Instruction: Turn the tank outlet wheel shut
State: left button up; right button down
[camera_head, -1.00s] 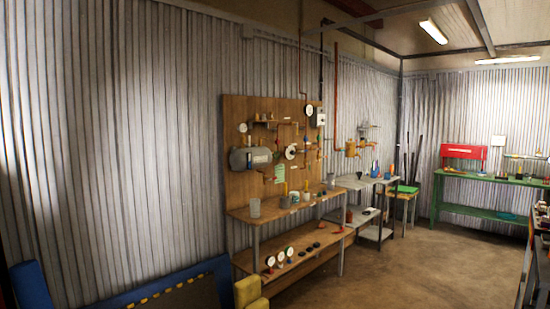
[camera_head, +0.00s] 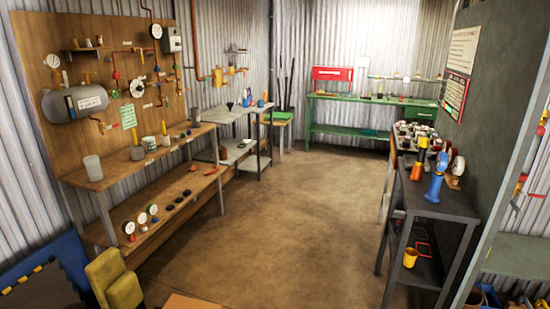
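A grey horizontal tank (camera_head: 62,106) is mounted low on the left of a wooden wall panel (camera_head: 35,50). A short copper-coloured fitting with a red part (camera_head: 103,124) sits at the tank's lower right. A white round wheel or dial (camera_head: 137,88) is on the panel to the right of the tank. I cannot tell at this size which part is the outlet wheel or how far it is turned. Neither of my grippers is in view.
A wooden bench (camera_head: 150,160) with cups stands below the panel; its lower shelf (camera_head: 165,205) holds dials. A yellow padded block (camera_head: 115,280) and blue-edged board stand at lower left. A dark shelf unit (camera_head: 435,200) is at right. The concrete floor (camera_head: 300,220) between is clear.

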aim_at(112, 93)
jog(key=i+l, duration=0.2)
jog(key=i, duration=0.55)
jog(key=i+l+z, duration=0.1)
jog(key=i, duration=0.6)
jog(key=i+l, duration=0.2)
jog(key=i, duration=0.55)
